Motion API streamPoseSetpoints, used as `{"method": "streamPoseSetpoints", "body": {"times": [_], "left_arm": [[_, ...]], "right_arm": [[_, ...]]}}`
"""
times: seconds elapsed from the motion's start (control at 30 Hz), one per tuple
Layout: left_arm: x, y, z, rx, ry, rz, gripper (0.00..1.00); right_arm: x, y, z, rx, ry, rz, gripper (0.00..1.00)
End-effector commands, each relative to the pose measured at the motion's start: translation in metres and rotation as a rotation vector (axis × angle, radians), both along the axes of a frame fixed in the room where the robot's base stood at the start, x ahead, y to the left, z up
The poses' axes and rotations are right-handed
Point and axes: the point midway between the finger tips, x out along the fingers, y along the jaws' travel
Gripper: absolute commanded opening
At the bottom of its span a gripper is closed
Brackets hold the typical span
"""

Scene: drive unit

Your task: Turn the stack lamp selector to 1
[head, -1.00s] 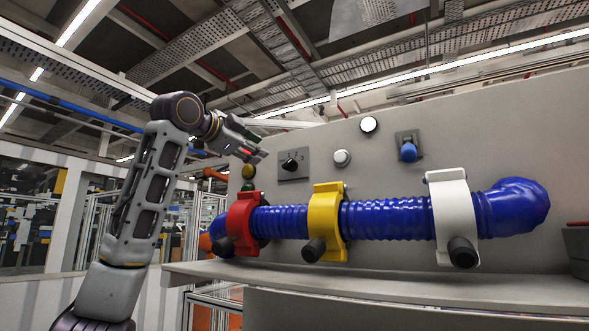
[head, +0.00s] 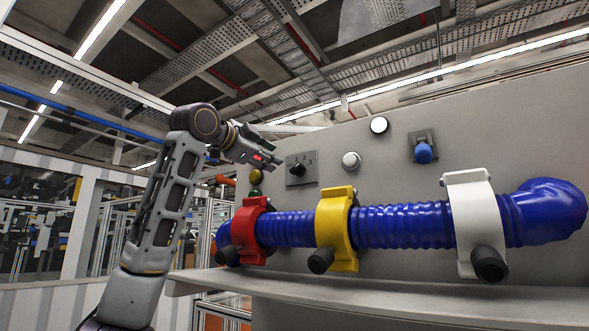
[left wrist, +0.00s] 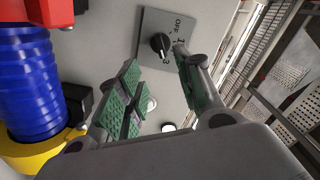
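The stack lamp selector (head: 297,169) is a black knob on a grey square plate on the upright panel. I cannot tell for sure which mark the knob points at. My left gripper (head: 276,154) is open and empty, up and left of the selector in the head view. In the left wrist view its green-padded fingers (left wrist: 156,60) stand apart, and contact with the knob is not visible. My right gripper is not in view.
A yellow lamp (head: 256,177) and a green one (head: 255,191) sit left of the selector. A white button (head: 351,160) and blue switch (head: 423,152) are to its right. Below runs a blue hose (head: 405,225) in red, yellow and white clamps above a grey ledge (head: 400,293).

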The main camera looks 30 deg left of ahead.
Motion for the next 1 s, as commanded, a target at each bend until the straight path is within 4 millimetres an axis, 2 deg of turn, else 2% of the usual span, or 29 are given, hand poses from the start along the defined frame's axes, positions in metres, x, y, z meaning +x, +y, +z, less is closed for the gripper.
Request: {"method": "streamPoseSetpoints", "body": {"times": [0.27, 1.0], "left_arm": [[0.026, -0.002, 0.001, -0.001, 0.002, 0.000, 0.36], [0.118, -0.009, 0.002, -0.001, 0.001, 0.000, 0.36]], "right_arm": [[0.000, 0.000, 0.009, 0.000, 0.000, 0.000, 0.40], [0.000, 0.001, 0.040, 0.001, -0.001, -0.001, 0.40]]}}
